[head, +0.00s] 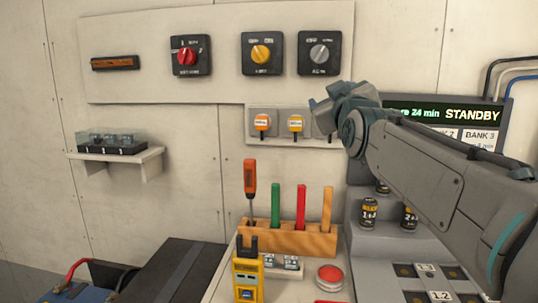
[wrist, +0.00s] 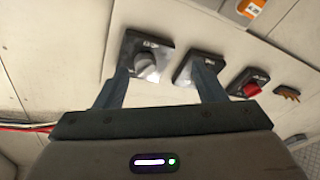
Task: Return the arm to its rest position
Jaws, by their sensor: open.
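My arm reaches in from the right in the head view, raised in front of the wall. Its end, my gripper (head: 335,108), is beside the right end of the small grey panel, below the switch with the grey knob (head: 319,54). In the wrist view my gripper (wrist: 163,72) has its two fingers spread wide with nothing between them. The wrist picture is turned over, and the grey-knob switch (wrist: 147,62) shows beyond the gap. How far the fingertips are from the wall is hard to tell.
Red (head: 187,56) and yellow (head: 261,54) knobs are on the wall. A wooden rack (head: 288,238) holds a screwdriver and coloured sticks. A red button (head: 330,277) and yellow meter (head: 247,277) are in front. Dark cans (head: 369,213) and a display (head: 445,112) are near my arm.

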